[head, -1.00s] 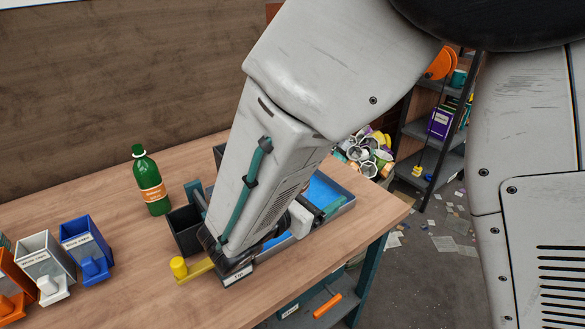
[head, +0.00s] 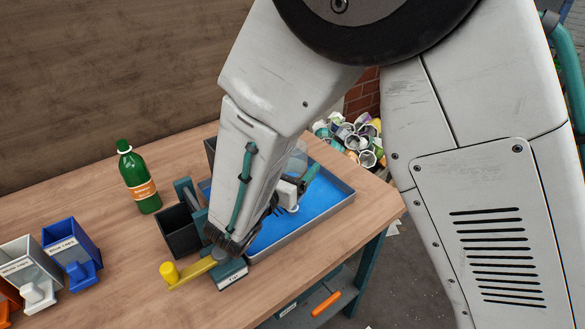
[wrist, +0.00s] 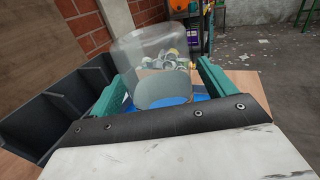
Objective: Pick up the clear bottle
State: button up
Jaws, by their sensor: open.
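The clear bottle (wrist: 150,60) is a see-through, rounded shape in the wrist view, straight ahead of my gripper (wrist: 162,78). Its outline spans the gap between the two teal fingers. I cannot tell whether either finger touches it. In the head view a faint part of the bottle (head: 298,160) shows over the blue-floored tray (head: 343,203), beside my gripper (head: 292,190). My gripper is open, low over the tray. My forearm hides part of the tray, and the bottle's lower end is hard to make out.
A green bottle (head: 139,180) stands left of a black bin (head: 180,238). Blue (head: 72,247) and grey (head: 30,268) cap bins stand far left. Dark bins (wrist: 62,110) line the wrist view's left.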

jog(key=c, duration=1.1)
jog(key=s+r, duration=0.3)
jog(key=s, duration=0.5)
jog(key=s+r, duration=0.2)
jog(key=s, duration=0.6)
jog(key=s+d+r, duration=0.1)
jog(key=s+r, duration=0.1)
jog(key=r, duration=0.2)
jog(key=s+d+r, duration=0.2)
jog(key=s+r, duration=0.1)
jog(key=r, duration=0.2)
jog(key=s+d+r, duration=0.2)
jog(key=s+r, duration=0.1)
jog(key=r, duration=0.2)
jog(key=shift+s+d, duration=0.15)
